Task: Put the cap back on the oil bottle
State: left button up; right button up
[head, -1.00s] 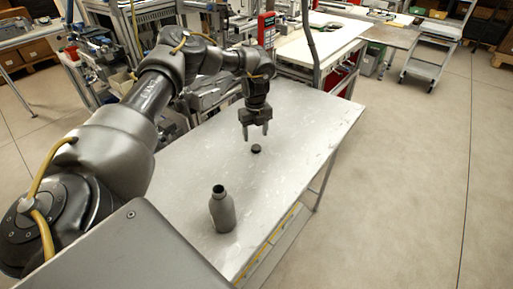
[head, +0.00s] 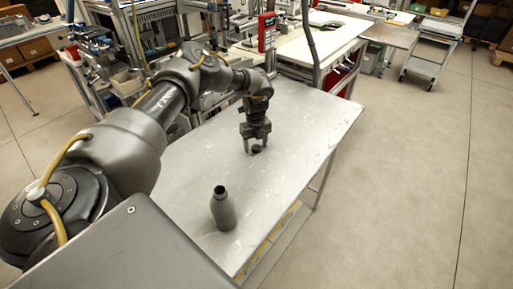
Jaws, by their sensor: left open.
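The oil bottle (head: 223,210) is grey and stands upright near the front of the metal table, with its dark neck uncapped. The small dark cap (head: 257,149) lies on the table farther back and to the right of the bottle. My left gripper (head: 256,149) points down at the cap, with its open fingers on either side of it. I cannot tell whether the fingers touch the cap. My right gripper is not in view.
The metal table (head: 300,130) is otherwise clear around the bottle and cap. Machines and equipment stand behind it and to its left. A wheeled cart (head: 425,65) stands at the back right, and open floor lies to the right of the table.

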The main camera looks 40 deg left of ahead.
aim_at(255, 146)
pick_arm(q)
jog(key=shift+c, duration=0.3)
jog(key=c, duration=1)
jog(key=shift+w+r, duration=0.1)
jog(key=shift+r, duration=0.35)
notch_tip(255, 146, up, 3)
jog(key=shift+f+b, duration=0.2)
jog(key=shift+b, duration=0.6)
jog(key=s+r+b, duration=0.1)
jog(key=s+r, duration=0.8)
jog(key=s, duration=0.5)
jog(key=shift+d+r+b, duration=0.15)
jog(key=shift+r+b, duration=0.15)
jog(key=shift+b, duration=0.05)
